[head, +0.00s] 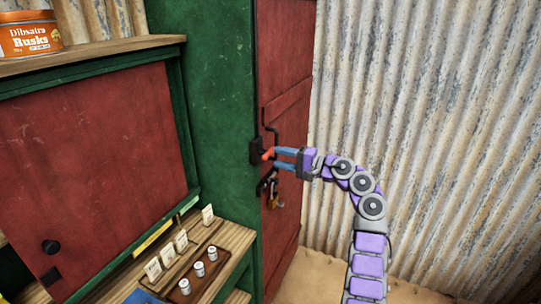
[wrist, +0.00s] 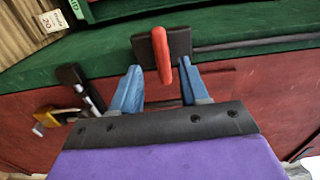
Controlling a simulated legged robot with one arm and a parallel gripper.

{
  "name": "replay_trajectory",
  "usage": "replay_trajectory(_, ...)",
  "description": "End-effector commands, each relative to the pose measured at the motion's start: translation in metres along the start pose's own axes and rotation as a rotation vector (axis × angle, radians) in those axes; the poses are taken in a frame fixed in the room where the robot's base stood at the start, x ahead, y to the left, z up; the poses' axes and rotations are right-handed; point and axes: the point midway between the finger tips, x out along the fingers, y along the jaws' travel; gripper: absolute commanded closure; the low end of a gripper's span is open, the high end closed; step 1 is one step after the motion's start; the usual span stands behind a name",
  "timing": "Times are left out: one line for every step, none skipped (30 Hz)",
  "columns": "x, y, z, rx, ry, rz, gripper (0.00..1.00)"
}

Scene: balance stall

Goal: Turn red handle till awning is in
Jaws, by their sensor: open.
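The red handle (head: 268,153) sits on a dark mount at the edge of the green post beside the red door. In the wrist view the red handle (wrist: 162,58) stands out from its dark plate (wrist: 180,43). My gripper (head: 277,159) has blue fingers and reaches the handle from the right. In the wrist view my gripper (wrist: 160,70) is open, with a finger on each side of the handle's near end. I see gaps beside the handle, so the fingers are not closed on it. No awning can be made out in either view.
Below the handle, a dark latch with a hanging brass-coloured piece (head: 273,197) is on the red door (head: 287,100). A wooden counter (head: 232,240) with small cans and cards is at lower left. Corrugated metal wall (head: 430,110) stands behind my arm, with bare sandy ground below.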

Motion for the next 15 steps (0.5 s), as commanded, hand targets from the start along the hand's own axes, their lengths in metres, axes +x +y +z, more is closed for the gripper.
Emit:
replay_trajectory(-0.012,0.002,0.000,-0.001,0.002,0.003,0.55)
replay_trajectory(-0.019,0.003,-0.001,-0.001,0.003,0.002,0.55)
replay_trajectory(-0.029,0.004,-0.001,-0.002,0.004,0.002,0.55)
replay_trajectory(-0.035,0.004,-0.001,-0.002,0.005,0.002,0.55)
replay_trajectory(-0.042,0.004,-0.001,-0.002,0.005,0.001,0.55)
replay_trajectory(-0.051,0.004,-0.001,0.000,0.005,0.001,0.55)
replay_trajectory(-0.057,0.005,-0.001,0.000,0.005,0.002,0.55)
replay_trajectory(-0.064,0.005,-0.001,0.000,0.004,0.002,0.55)
replay_trajectory(-0.072,0.005,-0.001,0.000,0.004,0.003,0.55)
replay_trajectory(-0.078,0.004,-0.001,0.001,0.002,0.003,0.55)
replay_trajectory(-0.084,0.004,-0.001,0.001,0.002,0.003,0.55)
replay_trajectory(-0.090,0.004,-0.001,0.001,0.001,0.004,0.55)
replay_trajectory(-0.095,0.004,-0.001,0.001,0.001,0.003,0.55)
replay_trajectory(-0.099,0.004,-0.001,0.002,0.001,0.003,0.55)
replay_trajectory(-0.105,0.004,-0.001,0.002,0.002,0.003,0.55)
